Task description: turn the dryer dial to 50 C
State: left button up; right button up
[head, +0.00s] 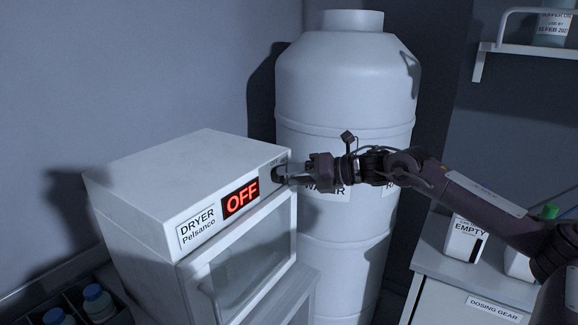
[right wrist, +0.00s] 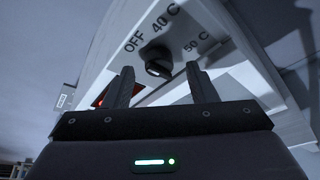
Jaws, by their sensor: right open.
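The dryer (head: 190,180) is a white box with a label and a red display (head: 241,198) that reads OFF. Its black dial (right wrist: 157,63) shows in the right wrist view, with the marks OFF, 40 C and 50 C around it. My right gripper (head: 285,175) is at the dryer's front face by the dial. In the right wrist view its two fingers (right wrist: 160,85) are apart, with the dial just beyond and between their tips; I cannot tell if they touch it. In the head view the gripper partly hides the dial. My left gripper is not in view.
A large white tank (head: 345,90) stands behind my right arm, close to the dryer. A counter (head: 490,285) at the right holds a container labelled EMPTY (head: 465,238). Blue-capped bottles (head: 95,300) stand at the lower left. A shelf (head: 530,50) is at the upper right.

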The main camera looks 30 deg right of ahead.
jog(key=shift+x, duration=0.8)
jog(key=shift+s, duration=0.1)
jog(key=shift+c, duration=0.2)
jog(key=c, duration=0.9)
jog(key=shift+c, duration=0.2)
